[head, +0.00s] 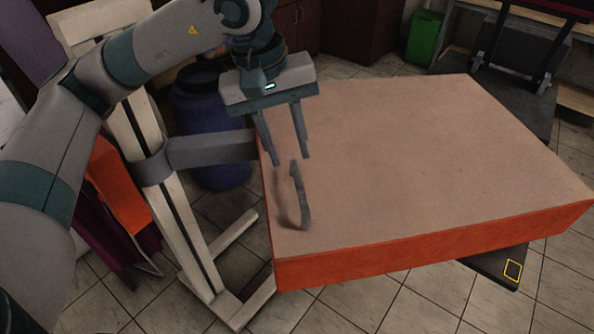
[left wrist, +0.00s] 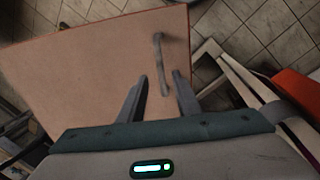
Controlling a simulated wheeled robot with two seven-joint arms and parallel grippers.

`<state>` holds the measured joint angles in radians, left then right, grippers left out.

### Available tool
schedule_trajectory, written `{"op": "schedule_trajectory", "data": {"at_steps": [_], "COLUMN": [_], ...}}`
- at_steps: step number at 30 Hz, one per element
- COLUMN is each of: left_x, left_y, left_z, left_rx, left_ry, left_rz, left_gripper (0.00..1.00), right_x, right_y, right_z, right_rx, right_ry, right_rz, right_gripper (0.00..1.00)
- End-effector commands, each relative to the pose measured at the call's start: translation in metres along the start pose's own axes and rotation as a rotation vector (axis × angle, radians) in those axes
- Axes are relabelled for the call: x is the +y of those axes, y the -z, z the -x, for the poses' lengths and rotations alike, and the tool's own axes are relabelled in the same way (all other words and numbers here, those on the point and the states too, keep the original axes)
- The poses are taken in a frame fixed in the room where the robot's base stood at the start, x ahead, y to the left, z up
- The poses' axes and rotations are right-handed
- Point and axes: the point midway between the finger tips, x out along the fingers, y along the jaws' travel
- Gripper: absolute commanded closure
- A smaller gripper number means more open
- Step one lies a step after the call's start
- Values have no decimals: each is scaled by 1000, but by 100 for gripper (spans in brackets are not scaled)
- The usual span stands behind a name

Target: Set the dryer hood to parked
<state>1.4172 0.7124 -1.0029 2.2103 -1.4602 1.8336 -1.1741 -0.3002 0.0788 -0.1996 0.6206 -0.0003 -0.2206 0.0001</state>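The dryer hood is a large flat slab with a pinkish-tan top (head: 420,150) and an orange-red front edge, filling the middle and right of the head view. A grey bar handle (head: 301,196) stands on its top near the left edge. In the left wrist view the hood (left wrist: 100,70) lies below, and the handle (left wrist: 162,63) shows beyond my fingertips. My left gripper (head: 285,160) is open and empty, just above and behind the handle, its fingers pointing down. They appear apart from the handle. My right gripper is in neither view.
A pale stand (head: 180,220) carries the hood by a grey arm (head: 210,149) at its left edge. A blue barrel (head: 215,165) stands behind it. A dark platform marked with a yellow square (head: 513,270) shows under the hood. A green bin (head: 425,38) stands at the back.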

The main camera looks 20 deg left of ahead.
Motion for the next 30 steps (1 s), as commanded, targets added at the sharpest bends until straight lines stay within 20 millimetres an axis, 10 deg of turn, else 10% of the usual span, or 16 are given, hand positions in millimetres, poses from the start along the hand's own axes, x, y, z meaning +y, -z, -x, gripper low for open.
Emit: {"op": "schedule_trajectory", "data": {"at_steps": [15,28,30], "left_x": [0,0,0], "left_y": [0,0,0], "left_z": [-76,-84,-84], "left_rx": [-1,1,1], "left_ry": [1,-1,-1], "left_rz": [2,0,0], "left_gripper": [69,69,81], "right_x": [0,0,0], "right_y": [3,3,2], "right_z": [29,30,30], "right_rx": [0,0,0], "right_ry": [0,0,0], "right_rz": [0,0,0], "right_gripper": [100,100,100]}}
